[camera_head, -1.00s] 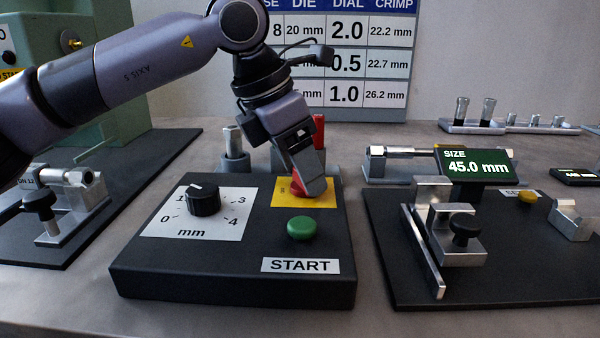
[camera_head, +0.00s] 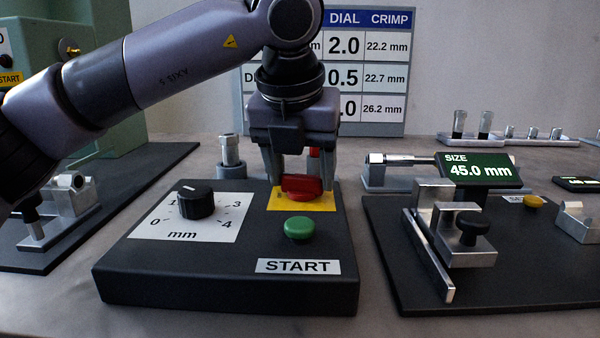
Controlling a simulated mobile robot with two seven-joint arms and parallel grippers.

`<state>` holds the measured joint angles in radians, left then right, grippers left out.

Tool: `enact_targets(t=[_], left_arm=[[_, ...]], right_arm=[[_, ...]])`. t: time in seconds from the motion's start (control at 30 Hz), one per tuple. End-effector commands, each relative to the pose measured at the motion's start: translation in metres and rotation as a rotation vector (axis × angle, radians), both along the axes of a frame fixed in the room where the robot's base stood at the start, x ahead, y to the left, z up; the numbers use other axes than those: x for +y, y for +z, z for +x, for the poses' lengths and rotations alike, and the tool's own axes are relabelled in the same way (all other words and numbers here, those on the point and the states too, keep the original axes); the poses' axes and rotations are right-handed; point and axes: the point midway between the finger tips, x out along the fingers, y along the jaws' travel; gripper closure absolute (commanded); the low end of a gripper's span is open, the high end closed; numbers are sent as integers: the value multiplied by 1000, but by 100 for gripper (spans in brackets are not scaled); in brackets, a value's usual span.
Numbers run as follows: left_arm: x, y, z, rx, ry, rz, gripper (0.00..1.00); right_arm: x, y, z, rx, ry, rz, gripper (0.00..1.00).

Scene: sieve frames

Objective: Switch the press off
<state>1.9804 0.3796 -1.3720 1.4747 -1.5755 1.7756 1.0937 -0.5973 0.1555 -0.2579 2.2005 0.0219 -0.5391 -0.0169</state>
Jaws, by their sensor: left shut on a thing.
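The press control box (camera_head: 225,275) is a black box with a black mm dial (camera_head: 196,200), a green button (camera_head: 299,228) and a START label. At its back right, a red switch (camera_head: 301,187) sits on a yellow plate (camera_head: 328,203). My left gripper (camera_head: 300,178) points down over the plate, one finger on each side of the red switch, and is shut on it. The gripper hides part of the plate. My right gripper is not in view.
A post in a round holder (camera_head: 229,152) and a partly hidden red post stand behind the box. A measuring stand with a SIZE 45.0 mm display (camera_head: 478,170) is at right. A green machine (camera_head: 90,60) stands at left. A chart (camera_head: 385,75) is behind the arm.

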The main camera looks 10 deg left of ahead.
Motion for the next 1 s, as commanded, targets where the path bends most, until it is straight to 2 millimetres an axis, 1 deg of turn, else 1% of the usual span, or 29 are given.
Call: enact_targets(t=[0.2,0.4,0.97,1.0], left_arm=[[-1,0,0,-1,127,-1,69],[-1,0,0,0,192,-1,69],[-1,1,0,0,222,-2,69],[-1,1,0,0,222,-2,29]], right_arm=[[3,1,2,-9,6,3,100],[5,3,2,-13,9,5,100],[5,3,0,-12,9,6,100],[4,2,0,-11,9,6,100]])
